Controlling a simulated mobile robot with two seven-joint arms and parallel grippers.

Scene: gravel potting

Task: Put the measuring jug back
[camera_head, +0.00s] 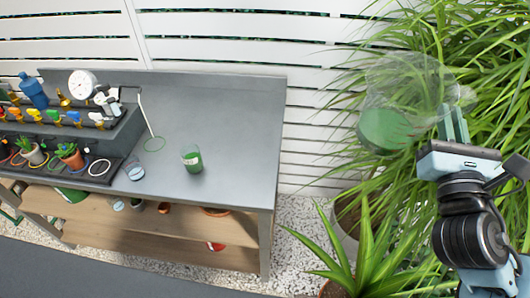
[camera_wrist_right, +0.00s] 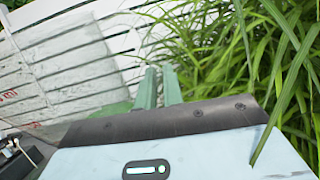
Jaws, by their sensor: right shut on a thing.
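The measuring jug (camera_head: 405,78) is large and clear, with green at its lower part; I cannot tell whether that is content or base. It is held in the air right of the bench, in front of the plants, and looks somewhat tilted. My right gripper (camera_head: 453,122) is shut on it at its handle side. In the right wrist view the two green fingers (camera_wrist_right: 158,88) are close together, with the clear jug wall (camera_wrist_right: 50,75) and faint red marks to the left. My left gripper is out of view.
A small glass with green in it (camera_head: 192,160) stands on the bench near its front. A raised rack (camera_head: 75,135) with bottles, a white dial (camera_head: 82,84) and potted plants fills the bench's left side. The back right of the bench top is clear. Long-leaved plants (camera_head: 350,245) crowd the right.

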